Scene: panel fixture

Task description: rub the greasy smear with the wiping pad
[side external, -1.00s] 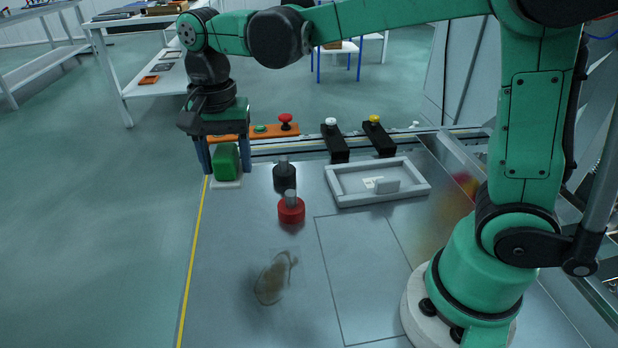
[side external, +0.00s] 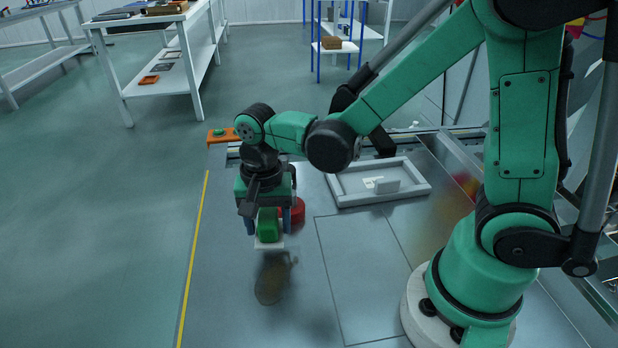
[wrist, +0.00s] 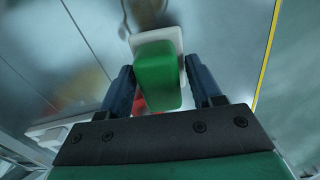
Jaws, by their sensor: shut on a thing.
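My gripper (side external: 267,222) is shut on the wiping pad, which has a green block handle (side external: 268,226) and a white base (side external: 269,244). In the wrist view the green handle (wrist: 158,78) sits between my two blue fingers, with the white base (wrist: 151,37) beyond it. The greasy smear (side external: 271,278) is a brownish patch on the metal panel. The pad is just behind the smear in the side view, with its base close to the smear's far edge. Whether the base touches the panel is hard to tell. Part of the smear (wrist: 150,10) shows at the top of the wrist view.
A red cylinder (side external: 298,211) stands right behind my gripper, partly hidden. An orange strip with a green button (side external: 219,132) is at the panel's back left. The panel's front is clear.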

